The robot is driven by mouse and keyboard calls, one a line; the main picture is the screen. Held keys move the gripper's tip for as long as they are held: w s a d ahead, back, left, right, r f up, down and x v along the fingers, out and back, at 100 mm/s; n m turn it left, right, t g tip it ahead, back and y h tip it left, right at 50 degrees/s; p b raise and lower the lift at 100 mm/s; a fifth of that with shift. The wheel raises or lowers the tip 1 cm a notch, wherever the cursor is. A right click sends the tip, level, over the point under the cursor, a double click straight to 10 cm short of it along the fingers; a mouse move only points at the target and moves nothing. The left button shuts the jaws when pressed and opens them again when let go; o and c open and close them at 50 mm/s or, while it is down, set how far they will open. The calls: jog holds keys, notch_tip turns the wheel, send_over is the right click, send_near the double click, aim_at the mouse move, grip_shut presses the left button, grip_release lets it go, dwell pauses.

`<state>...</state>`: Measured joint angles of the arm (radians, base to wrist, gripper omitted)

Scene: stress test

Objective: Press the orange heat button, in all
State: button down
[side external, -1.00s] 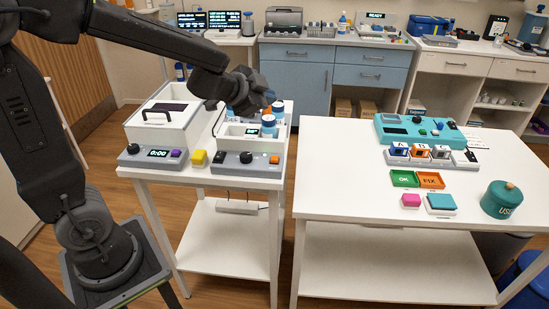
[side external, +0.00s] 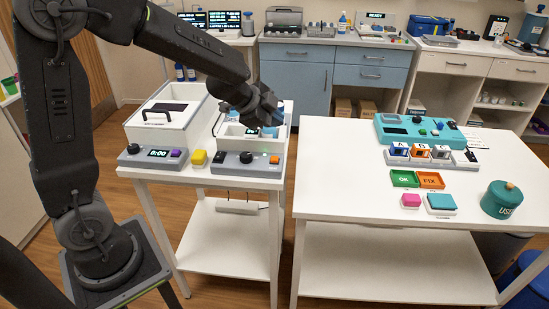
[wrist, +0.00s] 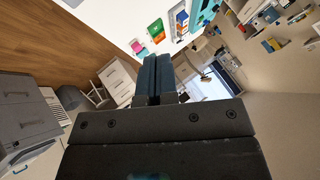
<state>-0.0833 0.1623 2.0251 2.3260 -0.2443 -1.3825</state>
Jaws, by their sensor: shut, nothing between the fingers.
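The orange button (side external: 274,159) sits at the right end of the grey front panel (side external: 229,168) of the right-hand white device on the left table. A black knob (side external: 246,157) is to its left. My gripper (side external: 273,119) is above and behind this panel, over the device's tray, apart from the button. Its fingers (wrist: 157,76) are shut together with nothing between them in the wrist view. The orange button does not show in the wrist view. My gripper hides much of the tray and the jars in it.
A lidded white box (side external: 163,118) with a handle and a panel with a display (side external: 159,153) stands to the left. A yellow button (side external: 196,157) sits between the two devices. The right table (side external: 350,210) holds a teal device (side external: 418,130), a green tray, an orange tray and a teal canister.

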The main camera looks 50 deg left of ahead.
aim_at(275, 159)
jog(key=shift+f, duration=4.3)
jog(key=shift+f, duration=0.4)
jog(key=shift+f, duration=0.5)
jog(key=shift+r, duration=0.95)
jog(key=shift+r, duration=2.5)
